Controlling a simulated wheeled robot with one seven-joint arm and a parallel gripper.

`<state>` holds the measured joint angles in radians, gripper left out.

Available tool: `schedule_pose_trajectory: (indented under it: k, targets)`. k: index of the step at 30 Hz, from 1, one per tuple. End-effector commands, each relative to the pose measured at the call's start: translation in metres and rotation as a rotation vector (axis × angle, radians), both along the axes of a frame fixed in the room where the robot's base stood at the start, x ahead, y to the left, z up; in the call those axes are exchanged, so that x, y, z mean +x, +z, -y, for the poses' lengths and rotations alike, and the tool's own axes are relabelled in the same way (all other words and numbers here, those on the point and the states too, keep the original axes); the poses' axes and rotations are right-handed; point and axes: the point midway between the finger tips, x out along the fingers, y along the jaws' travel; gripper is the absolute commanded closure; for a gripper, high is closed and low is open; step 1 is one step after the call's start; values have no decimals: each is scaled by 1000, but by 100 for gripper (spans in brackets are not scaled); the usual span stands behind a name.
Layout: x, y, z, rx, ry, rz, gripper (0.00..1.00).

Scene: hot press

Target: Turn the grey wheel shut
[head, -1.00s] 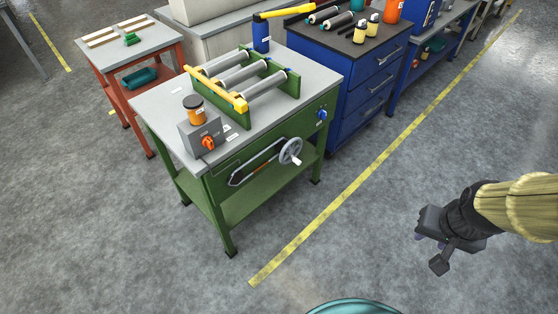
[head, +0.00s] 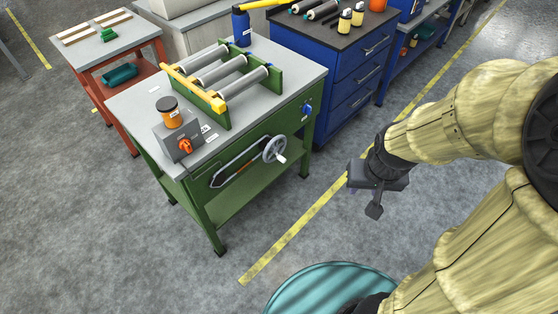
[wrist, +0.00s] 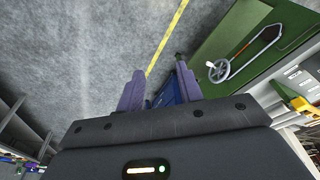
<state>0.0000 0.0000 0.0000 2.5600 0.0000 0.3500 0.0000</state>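The grey wheel (head: 274,149) is a spoked handwheel with a pale handle knob, on the front of the green press table (head: 232,172). It also shows in the wrist view (wrist: 219,71), to the right of my fingers. My gripper (wrist: 160,92) shows two purple fingers spread apart with nothing between them. In the head view, my gripper (head: 362,190) is to the right of the wheel and well apart from it, above the floor. The fingers are mostly hidden in the head view.
A grey box with an orange knob (head: 185,146) and a jar (head: 170,112) stand on the table, beside a roller frame (head: 222,78). A blue drawer cabinet (head: 335,75) stands behind. The floor in front of the wheel is clear, with a yellow line (head: 300,225).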

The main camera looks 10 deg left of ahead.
Motion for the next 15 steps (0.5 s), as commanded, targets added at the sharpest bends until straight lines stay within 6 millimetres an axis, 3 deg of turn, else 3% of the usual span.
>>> schedule_pose_trajectory:
  k: [5, 7, 10, 15]
  targets:
    - [0, 0, 0, 0, 0, 0, 64]
    - [0, 0, 0, 0, 0, 0, 57]
    - [4, -6, 1, -5, 6, 9, 57]
    - [35, -39, 4, -39, 66, 72, 57]
